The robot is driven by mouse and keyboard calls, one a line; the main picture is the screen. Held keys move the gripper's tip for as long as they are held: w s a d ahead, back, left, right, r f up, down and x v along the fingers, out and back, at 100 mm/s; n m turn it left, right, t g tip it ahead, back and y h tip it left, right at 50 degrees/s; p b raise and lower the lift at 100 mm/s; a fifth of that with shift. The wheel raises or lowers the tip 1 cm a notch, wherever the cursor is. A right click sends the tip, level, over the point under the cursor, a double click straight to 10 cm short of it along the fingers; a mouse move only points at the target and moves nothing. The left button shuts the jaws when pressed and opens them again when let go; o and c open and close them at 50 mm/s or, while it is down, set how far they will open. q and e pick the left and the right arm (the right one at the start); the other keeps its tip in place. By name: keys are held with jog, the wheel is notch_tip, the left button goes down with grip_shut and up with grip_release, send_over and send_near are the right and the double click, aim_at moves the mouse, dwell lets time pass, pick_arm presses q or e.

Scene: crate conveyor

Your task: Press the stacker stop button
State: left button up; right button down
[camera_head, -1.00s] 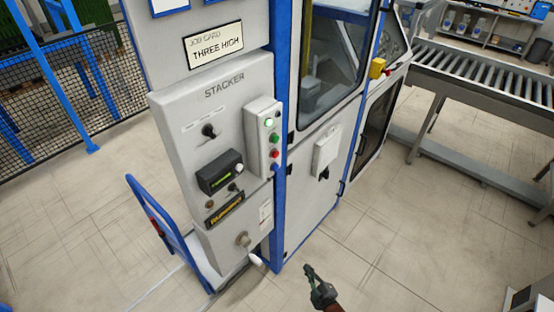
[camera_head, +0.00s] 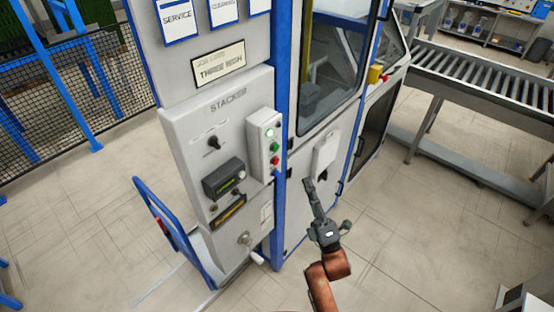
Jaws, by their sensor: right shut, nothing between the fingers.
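The grey stacker panel (camera_head: 187,150) stands at centre left, with the label STACKER near its top. A light button box (camera_head: 256,150) is fixed at the panel's right edge. My left gripper is not in view.
A blue-handled cart (camera_head: 178,232) stands left of the panel. A white box (camera_head: 325,150) is on the machine door behind my right gripper. A yellow and red switch (camera_head: 376,73) and a roller conveyor (camera_head: 470,75) are at the right. Floor in front is clear.

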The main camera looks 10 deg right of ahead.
aim_at(276, 161)
jog(key=shift+s+r, duration=0.2)
jog(key=shift+r, duration=0.35)
jog(key=shift+a, duration=0.1)
jog(key=w+a+b, duration=0.2)
jog(key=w+a, duration=0.3)
jog(key=w, duration=0.2)
jog(key=shift+a, duration=0.15)
jog(key=shift+w+a, duration=0.1)
dwell(1.3)
jog(key=shift+w+a+b, duration=0.15)
jog(key=shift+w+b, duration=0.1)
jog(key=shift+b, duration=0.05)
